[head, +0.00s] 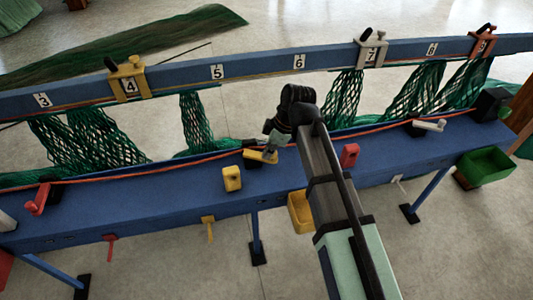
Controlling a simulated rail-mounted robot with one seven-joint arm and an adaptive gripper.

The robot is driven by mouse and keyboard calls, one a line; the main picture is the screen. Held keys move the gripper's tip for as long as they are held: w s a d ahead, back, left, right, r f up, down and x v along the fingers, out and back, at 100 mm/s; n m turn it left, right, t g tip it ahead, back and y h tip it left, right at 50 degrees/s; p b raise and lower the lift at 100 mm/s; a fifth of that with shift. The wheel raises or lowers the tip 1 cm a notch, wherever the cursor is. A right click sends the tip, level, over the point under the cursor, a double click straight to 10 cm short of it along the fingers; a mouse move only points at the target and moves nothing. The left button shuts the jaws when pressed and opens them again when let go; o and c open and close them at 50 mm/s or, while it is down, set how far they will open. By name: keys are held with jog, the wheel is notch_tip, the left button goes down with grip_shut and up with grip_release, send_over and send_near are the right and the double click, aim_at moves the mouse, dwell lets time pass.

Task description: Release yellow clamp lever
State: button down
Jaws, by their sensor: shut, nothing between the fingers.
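A yellow clamp lever (262,156) sits on the blue beam in the middle of the head view, with a dark base at its left. My gripper (272,149) points down at the lever's right end, shut, with nothing seen between its fingers. Its tips are at or very close to the lever; I cannot tell whether they touch. The dark wrist and fingers hide part of the beam behind. A yellow clamp (128,84) with a black knob stands on the back rail at number 4.
A yellow block (232,178) and a red block (349,155) stand nearby on the blue beam (130,207). A red lever (38,200) is far left, a white lever (430,125) right. Green netting (195,122) hangs behind.

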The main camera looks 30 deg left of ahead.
jog(key=shift+w+a+r, duration=0.1)
jog(key=shift+w, duration=0.35)
jog(key=s+r, duration=0.1)
jog(key=s, duration=0.3)
notch_tip(320, 180, up, 9)
jog(key=w+b, duration=0.1)
jog(key=w, duration=0.1)
jog(key=shift+w+f, duration=0.2)
jog(key=shift+w, duration=0.1)
dwell(0.5)
